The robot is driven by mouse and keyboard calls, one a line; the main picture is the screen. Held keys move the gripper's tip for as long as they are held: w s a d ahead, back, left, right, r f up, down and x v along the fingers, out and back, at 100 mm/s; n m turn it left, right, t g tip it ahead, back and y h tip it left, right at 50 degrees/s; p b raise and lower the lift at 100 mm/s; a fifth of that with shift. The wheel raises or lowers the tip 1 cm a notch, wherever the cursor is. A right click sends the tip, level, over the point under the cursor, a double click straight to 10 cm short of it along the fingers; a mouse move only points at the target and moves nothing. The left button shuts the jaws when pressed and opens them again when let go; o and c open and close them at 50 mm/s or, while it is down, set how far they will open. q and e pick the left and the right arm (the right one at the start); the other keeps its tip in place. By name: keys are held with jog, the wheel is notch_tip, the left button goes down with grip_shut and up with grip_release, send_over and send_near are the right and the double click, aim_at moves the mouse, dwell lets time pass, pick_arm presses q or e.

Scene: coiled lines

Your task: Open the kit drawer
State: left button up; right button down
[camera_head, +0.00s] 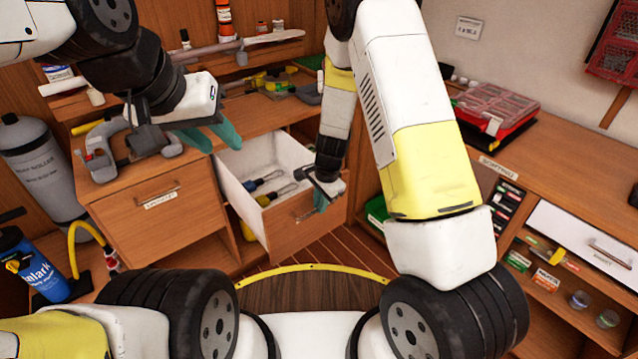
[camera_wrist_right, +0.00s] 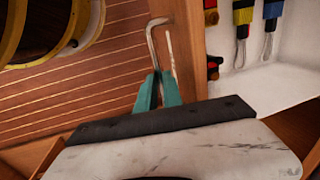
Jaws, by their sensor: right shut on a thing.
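The kit drawer (camera_head: 270,172) is pulled out from the wooden cabinet, its white inside showing. Several tools with blue, yellow and red handles lie in it. Its front carries a metal bar handle (camera_head: 304,215), which also shows in the right wrist view (camera_wrist_right: 152,42). My right gripper (camera_head: 321,199) is at that handle, its teal fingers (camera_wrist_right: 158,90) shut on it. My left gripper (camera_head: 208,136) is open and empty, with its teal fingers apart above the countertop, left of the drawer. The right forearm hides part of the cabinet.
A closed labelled drawer (camera_head: 150,212) is left of the open one. A clamp-like vise (camera_head: 100,155) sits on the counter's left edge. A grey cylinder (camera_head: 38,165) and blue bottle (camera_head: 35,262) stand at left. A red case (camera_head: 492,108) lies on the right counter.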

jog(key=c, duration=1.5)
grip_release()
notch_tip(320, 180, up, 8)
jog(key=s, duration=0.1)
jog(key=shift+d+f, duration=0.15)
jog(key=shift+d, duration=0.2)
jog(key=shift+s, duration=0.1)
